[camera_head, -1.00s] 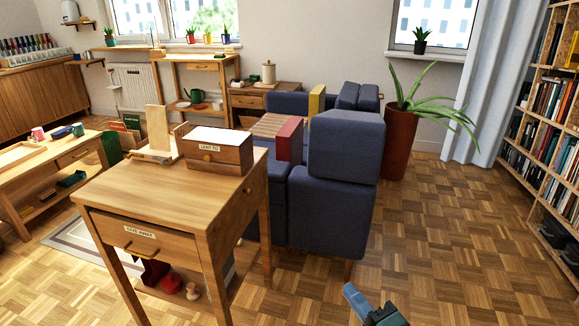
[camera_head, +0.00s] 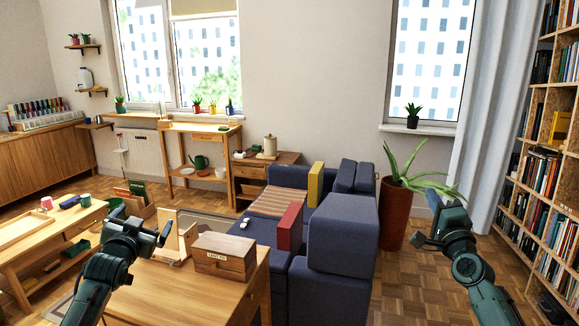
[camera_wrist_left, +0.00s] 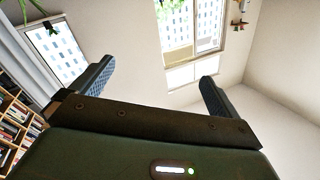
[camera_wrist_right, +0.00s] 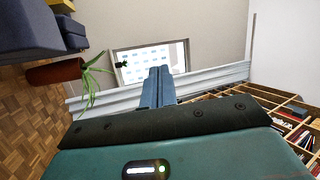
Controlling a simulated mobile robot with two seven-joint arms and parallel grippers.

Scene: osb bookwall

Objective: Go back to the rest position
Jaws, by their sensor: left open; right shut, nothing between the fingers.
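My left gripper (camera_head: 140,222) is raised at the left of the head view, above the near wooden table (camera_head: 165,292). In the left wrist view its two fingers (camera_wrist_left: 155,88) stand wide apart with nothing between them. My right gripper (camera_head: 440,215) is raised at the right of the head view, in front of the plant pot and curtain. In the right wrist view its fingers (camera_wrist_right: 158,88) are together with nothing held. Both arms come up from the bottom of the head view.
A wooden box (camera_head: 225,257) stands on the near table. A blue sofa (camera_head: 340,235) stands beyond it. A tall plant pot (camera_head: 399,212) is behind the sofa. A bookshelf (camera_head: 560,165) lines the right wall. Some parquet floor (camera_head: 400,290) is clear between sofa and right arm.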

